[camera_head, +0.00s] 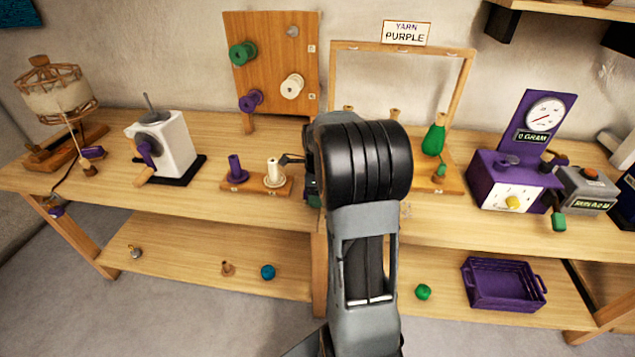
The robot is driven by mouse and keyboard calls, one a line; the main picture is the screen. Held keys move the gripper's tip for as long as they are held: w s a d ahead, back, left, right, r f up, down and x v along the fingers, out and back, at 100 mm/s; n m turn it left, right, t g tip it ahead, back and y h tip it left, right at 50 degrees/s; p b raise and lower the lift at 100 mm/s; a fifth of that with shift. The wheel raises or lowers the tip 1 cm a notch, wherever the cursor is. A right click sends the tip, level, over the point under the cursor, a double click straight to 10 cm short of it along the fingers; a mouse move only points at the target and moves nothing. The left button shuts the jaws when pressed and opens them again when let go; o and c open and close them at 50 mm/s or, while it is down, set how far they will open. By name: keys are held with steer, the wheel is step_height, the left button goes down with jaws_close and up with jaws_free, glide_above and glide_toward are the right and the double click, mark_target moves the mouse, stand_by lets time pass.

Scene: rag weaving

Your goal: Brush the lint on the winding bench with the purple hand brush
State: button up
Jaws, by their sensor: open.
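The wooden winding bench (215,140) runs along the wall, its top partly hidden by my raised arm in the middle. I cannot make out a purple hand brush or any lint on it for certain. My gripper (291,159) is mostly hidden behind my arm's thick black joint. A dark finger-like part shows left of that joint, beside the white spool (274,174) on a small wooden stand; I cannot tell whether they touch. The gripper is open, with nothing visibly held. A purple spool (235,168) stands left of the white one.
A yarn swift (60,95) and a white cranked winder (165,143) stand at the left. A pegboard (268,80) and a wooden frame (400,48) rise behind. A purple dial scale (505,185) stands right. The lower shelf holds a purple basket (503,295). Bare bench lies left of the spools.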

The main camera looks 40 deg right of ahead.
steer(key=shift+f, duration=0.85)
steer(key=c, duration=0.9)
steer(key=o, duration=0.5)
steer(key=shift+o, duration=0.2)
steer(key=shift+r, duration=0.25)
steer(key=shift+r+p, duration=0.75)
steer(key=shift+c, duration=0.5)
steer(key=c, duration=0.6)
